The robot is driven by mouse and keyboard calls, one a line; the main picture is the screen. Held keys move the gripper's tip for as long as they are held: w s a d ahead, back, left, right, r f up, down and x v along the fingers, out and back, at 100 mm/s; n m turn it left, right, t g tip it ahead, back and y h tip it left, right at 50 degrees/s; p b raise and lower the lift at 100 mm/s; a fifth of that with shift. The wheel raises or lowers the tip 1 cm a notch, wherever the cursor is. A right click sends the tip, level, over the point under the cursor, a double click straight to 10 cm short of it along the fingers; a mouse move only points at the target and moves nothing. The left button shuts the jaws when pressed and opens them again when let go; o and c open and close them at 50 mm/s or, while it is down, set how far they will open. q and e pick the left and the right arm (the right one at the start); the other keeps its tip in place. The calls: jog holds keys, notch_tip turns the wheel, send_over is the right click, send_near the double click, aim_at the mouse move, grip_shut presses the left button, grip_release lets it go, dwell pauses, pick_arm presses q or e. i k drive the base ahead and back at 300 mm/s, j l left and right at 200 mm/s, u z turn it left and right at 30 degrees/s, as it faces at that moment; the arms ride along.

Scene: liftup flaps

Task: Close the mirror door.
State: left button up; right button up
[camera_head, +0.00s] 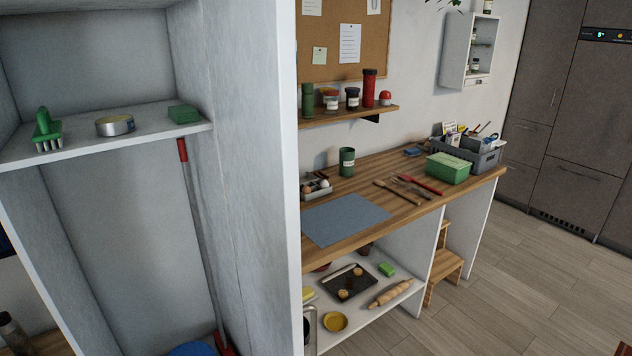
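No mirror surface can be clearly made out. A small white wall cabinet (457,48) hangs at the upper right, with its front open and small jars on its shelves. I cannot tell whether a door is attached to it. A tall grey-white cabinet (265,180) stands open in the left foreground, with its inside and one shelf (78,145) showing; no mirror is visible on it. Neither of my grippers is in view.
A wooden worktop (408,213) carries a blue-grey mat (345,219), tools, a green box (447,168) and a grey basket (484,158). A wooden step stool (447,266) stands beneath its far end. Floor (500,290) is clear at the right.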

aim_at(251, 45)
jog(key=i+l+u, duration=0.15)
jog(key=u, duration=0.15)
jog(key=i+l+u, duration=0.15)
jog(key=l+u, duration=0.5)
jog(key=i+l+u, duration=0.1)
jog(key=l+u, duration=0.25)
jog(key=k+l, duration=0.1)
jog(key=k, duration=0.5)
